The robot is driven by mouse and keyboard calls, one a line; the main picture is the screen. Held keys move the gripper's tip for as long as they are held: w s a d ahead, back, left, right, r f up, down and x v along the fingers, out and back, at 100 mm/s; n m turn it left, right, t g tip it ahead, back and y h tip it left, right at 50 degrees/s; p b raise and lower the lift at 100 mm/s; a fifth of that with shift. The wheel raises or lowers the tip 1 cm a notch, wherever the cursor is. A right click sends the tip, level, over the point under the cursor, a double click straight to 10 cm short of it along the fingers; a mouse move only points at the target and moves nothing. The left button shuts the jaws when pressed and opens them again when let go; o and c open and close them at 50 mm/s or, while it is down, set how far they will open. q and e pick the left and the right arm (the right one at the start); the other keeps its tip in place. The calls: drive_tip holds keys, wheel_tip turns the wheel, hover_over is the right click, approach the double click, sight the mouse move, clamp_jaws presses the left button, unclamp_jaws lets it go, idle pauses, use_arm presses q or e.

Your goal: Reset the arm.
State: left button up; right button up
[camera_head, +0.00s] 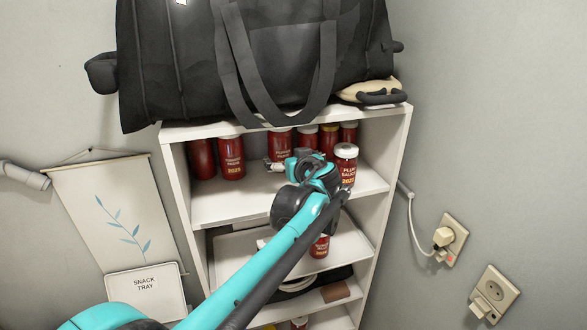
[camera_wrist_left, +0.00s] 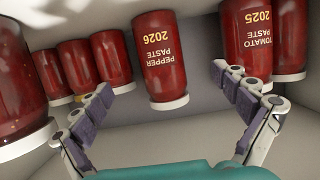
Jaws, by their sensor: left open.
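My left arm (camera_head: 255,265) reaches from the lower left up to the upper shelf of a white shelf unit (camera_head: 230,205). My left gripper (camera_head: 295,160) is at that shelf among red jars, partly hidden by its own wrist. In the left wrist view the gripper (camera_wrist_left: 163,92) is open, with nothing between its pads. A pepper paste jar (camera_wrist_left: 158,55) shows upside down beyond the gap between the fingers. A tomato paste jar (camera_wrist_left: 247,38) is beyond the right finger. My right gripper is not in view.
A plum sauce jar (camera_head: 346,167) stands at the shelf's right front, close to my wrist. Other jars (camera_head: 230,158) line the back. A black bag (camera_head: 260,55) lies on top. Another jar (camera_head: 319,247) stands on a lower shelf. Plugs (camera_head: 443,237) are on the right wall.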

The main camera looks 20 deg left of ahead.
use_arm(q)
drive_tip(key=shift+v, duration=0.85)
drive_tip(key=s+f, duration=0.1)
drive_tip(key=s, duration=0.2)
drive_tip(key=s+a+f+g+h, duration=0.1)
drive_tip(key=s+f, duration=0.1)
drive_tip(key=s, duration=0.1)
drive_tip(key=s+a+f+m+g, duration=0.1)
drive_tip(key=s+f, duration=0.1)
drive_tip(key=s, duration=0.1)
drive_tip(key=shift+a+f, duration=0.1)
drive_tip(key=shift+f, duration=0.1)
drive_tip(key=s+d+f+m+g+h, duration=0.2)
drive_tip(key=s+d+f+m+h, duration=0.15)
drive_tip(key=s+f, duration=0.7)
drive_tip(key=s+d+f+m+g+h, duration=0.1)
drive_tip(key=s+d+f+m+h, duration=0.2)
drive_tip(key=s+f, duration=0.7)
wheel_tip(320, 180, down, 25)
drive_tip(key=s+b, duration=0.2)
drive_tip(key=b, duration=2.6)
drive_tip(key=shift+s+n+h, duration=0.35)
drive_tip(key=shift+a, duration=0.1)
